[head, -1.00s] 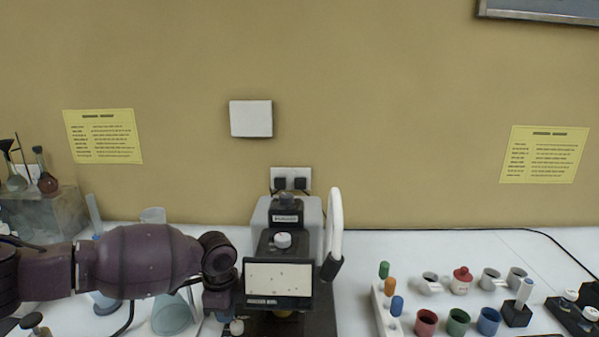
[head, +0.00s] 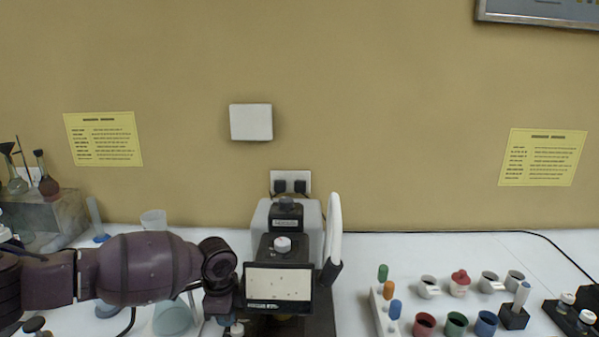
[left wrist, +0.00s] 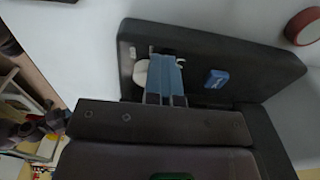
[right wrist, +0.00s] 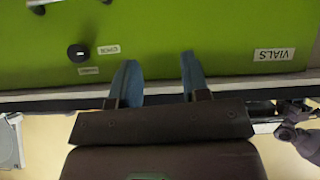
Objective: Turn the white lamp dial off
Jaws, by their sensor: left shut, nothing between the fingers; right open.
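A microscope (head: 310,232) with a small screen stands on the white bench in the head view. A white dial (head: 237,329) sits low at its left side; a white round part, apparently that dial, shows in the left wrist view (left wrist: 141,73). My left gripper (head: 222,308) is down at the microscope's left side, its fingers largely hidden in the head view. In the left wrist view its blue fingers (left wrist: 166,62) are shut, empty, just right of the white dial; whether they touch it I cannot tell. My right gripper (right wrist: 157,65) is open and empty before a green surface.
Another white knob (head: 283,244) is on top of the microscope. Beakers and flasks stand at the left. Colored cups (head: 456,322) and a vial rack (head: 386,312) stand to the right. The green surface (right wrist: 220,30) bears a VIALS label and a black knob (right wrist: 77,53).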

